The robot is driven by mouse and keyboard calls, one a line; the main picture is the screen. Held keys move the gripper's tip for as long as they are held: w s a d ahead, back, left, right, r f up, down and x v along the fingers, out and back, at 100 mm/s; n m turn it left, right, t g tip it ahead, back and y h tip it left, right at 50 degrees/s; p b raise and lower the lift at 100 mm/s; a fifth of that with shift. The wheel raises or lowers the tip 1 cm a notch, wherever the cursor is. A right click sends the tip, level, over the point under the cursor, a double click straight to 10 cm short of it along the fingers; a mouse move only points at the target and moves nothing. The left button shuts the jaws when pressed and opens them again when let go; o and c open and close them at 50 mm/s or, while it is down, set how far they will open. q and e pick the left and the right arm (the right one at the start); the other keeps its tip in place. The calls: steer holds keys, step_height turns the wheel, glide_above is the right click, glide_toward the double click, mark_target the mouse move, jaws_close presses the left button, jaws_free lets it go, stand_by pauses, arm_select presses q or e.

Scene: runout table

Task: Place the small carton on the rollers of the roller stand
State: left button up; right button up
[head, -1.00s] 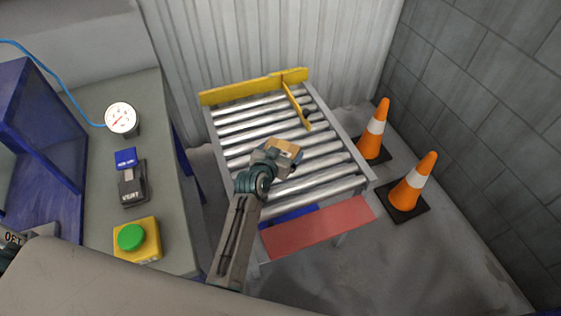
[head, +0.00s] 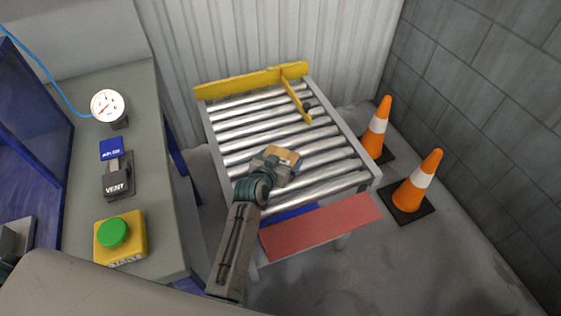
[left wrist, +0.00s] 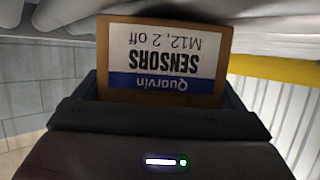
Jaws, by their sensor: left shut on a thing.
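My left gripper (head: 272,163) is shut on the small carton (head: 284,154), a brown box, over the front half of the roller stand. In the left wrist view the carton (left wrist: 165,60) fills the space between the jaws, and its label reads "Quarvin SENSORS M12, 2 off" upside down. The roller stand (head: 221,172) has several bare metal rollers (head: 262,112) in a grey frame. I cannot tell whether the carton touches the rollers. My right gripper is not in view.
A yellow end stop (head: 240,83) and yellow divider (head: 293,98) bound the rollers at the back. A red panel (head: 320,226) is at the stand's front. Two orange cones (head: 376,130) (head: 416,182) stand right. A bench (head: 153,190) with a gauge (head: 108,105) and green button (head: 113,233) is left.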

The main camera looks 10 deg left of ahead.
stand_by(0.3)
arm_select(q)
steer(key=shift+f, duration=0.2)
steer(key=o, duration=0.9)
steer(key=shift+c, duration=0.2)
steer(key=shift+r, duration=0.15)
steer(key=v, duration=1.2)
steer(key=shift+r, duration=0.1)
